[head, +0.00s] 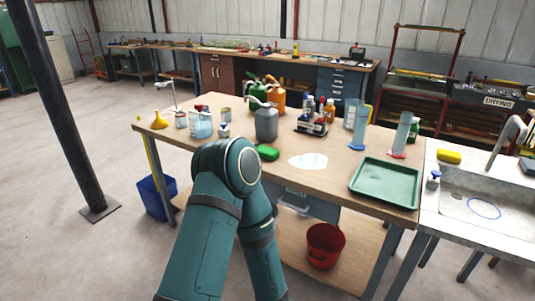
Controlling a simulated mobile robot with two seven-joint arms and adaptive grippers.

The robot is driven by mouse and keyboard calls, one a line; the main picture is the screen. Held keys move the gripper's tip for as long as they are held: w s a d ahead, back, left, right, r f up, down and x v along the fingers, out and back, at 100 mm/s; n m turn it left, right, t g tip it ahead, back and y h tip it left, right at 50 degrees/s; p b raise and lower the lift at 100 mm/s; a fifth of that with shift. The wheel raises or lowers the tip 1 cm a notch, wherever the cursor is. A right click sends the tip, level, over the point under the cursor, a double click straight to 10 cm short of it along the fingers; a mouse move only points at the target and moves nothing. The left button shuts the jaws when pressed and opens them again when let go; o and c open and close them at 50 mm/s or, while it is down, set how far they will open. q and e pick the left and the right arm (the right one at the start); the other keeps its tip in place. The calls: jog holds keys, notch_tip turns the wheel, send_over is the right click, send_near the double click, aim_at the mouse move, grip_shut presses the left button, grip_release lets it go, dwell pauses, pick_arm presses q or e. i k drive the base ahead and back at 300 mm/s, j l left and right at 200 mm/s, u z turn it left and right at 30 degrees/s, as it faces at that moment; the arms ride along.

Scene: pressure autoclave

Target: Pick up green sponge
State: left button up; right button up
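The green sponge (267,152) lies on the wooden workbench (340,178), just in front of a grey jerrycan (266,124). It sits to the left of a pale wet-looking patch (308,161). One of my teal arms rises from the bottom of the head view, and its rounded joint is close to the sponge's left side in the picture. Neither gripper shows in this view. The sponge's top and front look uncovered.
A green tray (385,207) and two cylinders (360,128) stand on the bench's right. Bottles in a caddy (312,124), a yellow funnel (159,121) and cans stand behind and left. A sink (483,207) with a yellow sponge (449,157) adjoins at right. A dark post (58,105) stands left.

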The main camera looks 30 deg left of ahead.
aim_at(269, 154)
jog(key=i+j+z, duration=0.2)
jog(key=j, duration=0.45)
jog(key=i+j+z, duration=0.1)
jog(key=j+z, duration=0.15)
jog(key=j, duration=0.4)
jog(key=j+z, duration=0.2)
jog(key=j, duration=0.5)
jog(key=i, duration=0.05)
